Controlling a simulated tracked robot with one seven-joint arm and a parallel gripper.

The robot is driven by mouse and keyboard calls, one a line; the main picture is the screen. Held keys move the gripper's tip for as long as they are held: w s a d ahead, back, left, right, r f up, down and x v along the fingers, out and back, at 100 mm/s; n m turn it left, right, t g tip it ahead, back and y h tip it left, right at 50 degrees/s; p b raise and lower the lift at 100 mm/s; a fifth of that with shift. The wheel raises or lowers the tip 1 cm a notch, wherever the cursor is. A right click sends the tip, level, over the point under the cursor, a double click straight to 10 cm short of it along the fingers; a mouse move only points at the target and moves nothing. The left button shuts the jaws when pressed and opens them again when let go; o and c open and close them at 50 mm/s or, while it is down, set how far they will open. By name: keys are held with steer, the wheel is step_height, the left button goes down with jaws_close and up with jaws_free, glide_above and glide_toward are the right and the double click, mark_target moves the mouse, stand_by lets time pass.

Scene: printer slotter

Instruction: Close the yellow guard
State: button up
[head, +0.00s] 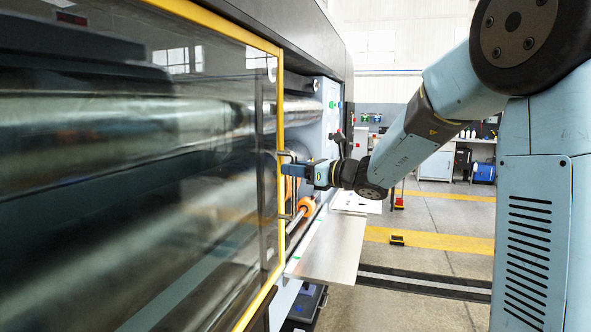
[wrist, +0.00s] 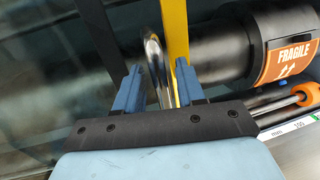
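The yellow guard (head: 280,105) is a large transparent panel in a yellow frame, on the left of the head view, with its right edge beside the printer's open end. In the wrist view its yellow edge (wrist: 176,30) runs up from between my fingers. A shiny metal handle (wrist: 155,55) stands beside that edge. My gripper (wrist: 158,88) has its two blue fingers apart, one on each side of the handle. A gap shows between the left finger and the handle; contact on the right side is unclear. In the head view my gripper (head: 292,170) is at the guard's right edge.
A dark roller with a FRAGILE label (wrist: 292,58) lies to the right of the guard edge, with an orange-ended rod (wrist: 295,97) below. A metal shelf (head: 328,250) juts out under my gripper. Open floor (head: 400,305) lies right of the printer.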

steer(key=shift+w+a, duration=0.1)
steer(key=shift+a, duration=0.1)
steer(key=shift+c, duration=0.5)
jaws_close()
